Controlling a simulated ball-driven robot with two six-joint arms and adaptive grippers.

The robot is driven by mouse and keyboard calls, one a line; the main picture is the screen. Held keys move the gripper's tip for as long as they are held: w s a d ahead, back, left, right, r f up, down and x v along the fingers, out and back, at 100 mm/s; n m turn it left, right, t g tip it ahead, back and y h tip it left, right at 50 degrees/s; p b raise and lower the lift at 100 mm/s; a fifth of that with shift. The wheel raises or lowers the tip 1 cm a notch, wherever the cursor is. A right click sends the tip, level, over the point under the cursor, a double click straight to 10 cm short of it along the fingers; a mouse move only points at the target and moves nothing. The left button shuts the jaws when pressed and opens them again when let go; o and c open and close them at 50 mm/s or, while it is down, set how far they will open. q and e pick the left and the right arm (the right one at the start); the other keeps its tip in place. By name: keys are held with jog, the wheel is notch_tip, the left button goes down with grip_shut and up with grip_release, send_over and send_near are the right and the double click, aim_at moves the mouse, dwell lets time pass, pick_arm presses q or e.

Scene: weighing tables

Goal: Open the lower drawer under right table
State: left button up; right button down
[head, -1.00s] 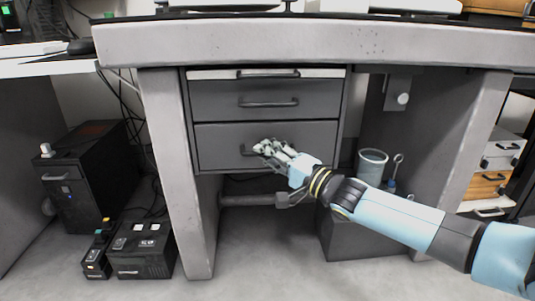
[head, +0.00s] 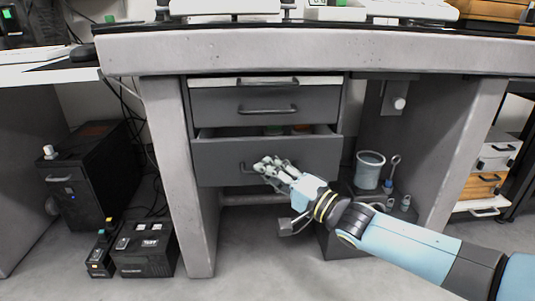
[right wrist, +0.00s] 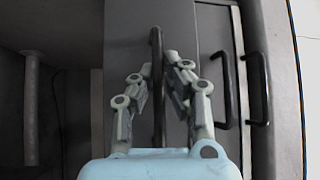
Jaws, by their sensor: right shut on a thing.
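The lower drawer (head: 225,160) under the right table (head: 320,50) is a dark grey box front, pulled partly out, with its open top showing above the front. Small items lie inside, too small to tell. Its dark bar handle (right wrist: 157,85) runs between the fingers of my right gripper (head: 268,164), which is shut on it. In the right wrist view my right gripper (right wrist: 160,75) has one finger on each side of the handle. In the head view the gripper hides much of the handle. My left gripper is not in view.
A closed upper drawer (head: 215,105) with a bar handle sits above. A grey cup (head: 369,170) and small bottles stand on a dark box (head: 340,240) to the right. A black computer case (head: 85,185) stands left of the table leg (head: 190,220).

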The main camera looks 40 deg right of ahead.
pick_arm(q)
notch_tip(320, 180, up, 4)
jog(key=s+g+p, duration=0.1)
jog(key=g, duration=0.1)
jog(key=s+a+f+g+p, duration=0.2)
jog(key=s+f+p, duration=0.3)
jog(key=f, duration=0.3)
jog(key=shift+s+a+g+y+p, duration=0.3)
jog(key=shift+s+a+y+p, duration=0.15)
jog(key=shift+p, duration=0.15)
pick_arm(e)
jog(key=s+a, duration=0.5)
jog(key=s, duration=0.3)
jog(key=s+a, duration=0.5)
jog(key=s, duration=0.3)
jog(key=shift+s+f, duration=0.35)
jog(key=shift+s, duration=0.05)
jog(key=c, duration=1.5)
grip_release()
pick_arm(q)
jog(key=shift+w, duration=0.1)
pick_arm(e)
jog(key=shift+o, duration=0.6)
jog(key=shift+w+r, duration=0.1)
jog(key=shift+r, duration=0.1)
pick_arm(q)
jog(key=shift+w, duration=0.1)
pick_arm(e)
jog(key=v, duration=1.2)
